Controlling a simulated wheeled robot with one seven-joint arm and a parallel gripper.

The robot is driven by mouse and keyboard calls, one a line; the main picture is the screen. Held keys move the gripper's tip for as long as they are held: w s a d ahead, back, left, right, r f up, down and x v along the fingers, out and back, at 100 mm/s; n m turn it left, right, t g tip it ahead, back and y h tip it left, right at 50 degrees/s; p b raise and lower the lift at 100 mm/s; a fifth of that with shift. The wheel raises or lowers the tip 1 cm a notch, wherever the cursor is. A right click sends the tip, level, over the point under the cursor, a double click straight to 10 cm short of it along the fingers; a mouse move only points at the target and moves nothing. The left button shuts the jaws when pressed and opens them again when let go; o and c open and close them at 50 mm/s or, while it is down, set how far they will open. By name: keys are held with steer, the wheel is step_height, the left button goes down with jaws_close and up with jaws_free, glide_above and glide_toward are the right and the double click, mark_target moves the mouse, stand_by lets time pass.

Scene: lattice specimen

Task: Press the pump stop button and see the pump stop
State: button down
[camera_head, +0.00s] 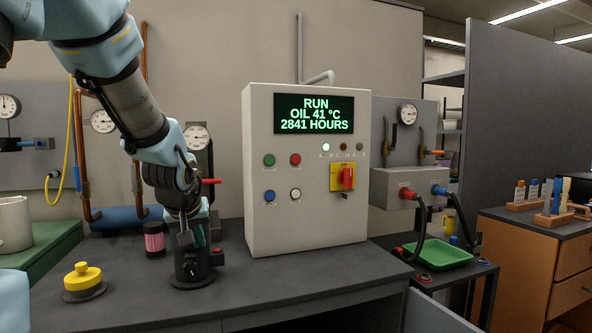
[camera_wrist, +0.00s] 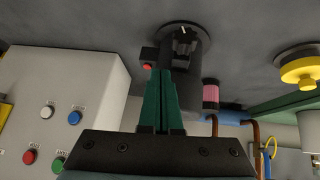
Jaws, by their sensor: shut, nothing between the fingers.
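A pale control box (camera_head: 256,228) stands on the grey bench, its display (camera_head: 314,114) reading RUN, OIL 41 °C, 2841 HOURS. Its front has a red button (camera_head: 295,159), a green button (camera_head: 269,160), a blue button (camera_head: 269,195) and a white button (camera_head: 295,194). The red button also shows in the wrist view (camera_wrist: 28,157). The left lamp (camera_head: 326,146) of three is lit white. My gripper (camera_wrist: 160,75) is shut and empty, pointing down left of the box, apart from the buttons, close by a black round-based device (camera_head: 193,272).
A yellow knob (camera_head: 82,276) on a round base stands at the front left. A pink-banded cylinder (camera_head: 154,239) stands behind the black device. A red-handled rotary switch (camera_head: 348,178) sits on the box's right side. Bench space before the box is clear.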

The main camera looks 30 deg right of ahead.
mark_target(296, 159)
steer(key=d+r+h+b, duration=0.1)
steer(key=d+r+h, duration=0.1)
steer(key=d+r, duration=0.3)
steer(key=s+d+r+m+t+h+b, duration=0.1)
steer(key=d+r+h, duration=0.2)
steer(key=d, duration=1)
steer(key=d+r+m+t+h+b, duration=0.1)
steer(key=d+r+h+b, duration=0.1)
steer(key=d+r, duration=0.6)
steer(key=shift+s+d+h, duration=0.2)
steer(key=shift+d+h, duration=0.5)
steer(key=shift+d, duration=0.05)
steer(key=shift+w, duration=0.1)
steer(key=w+d+p, duration=0.1)
steer(key=w+p, duration=0.5)
steer(key=w, duration=0.2)
steer(key=shift+w+p, duration=0.3)
steer(key=shift+p, duration=0.05)
steer(key=shift+w, duration=0.15)
steer(key=shift+w+p, duration=0.3)
steer(key=shift+p, duration=0.2)
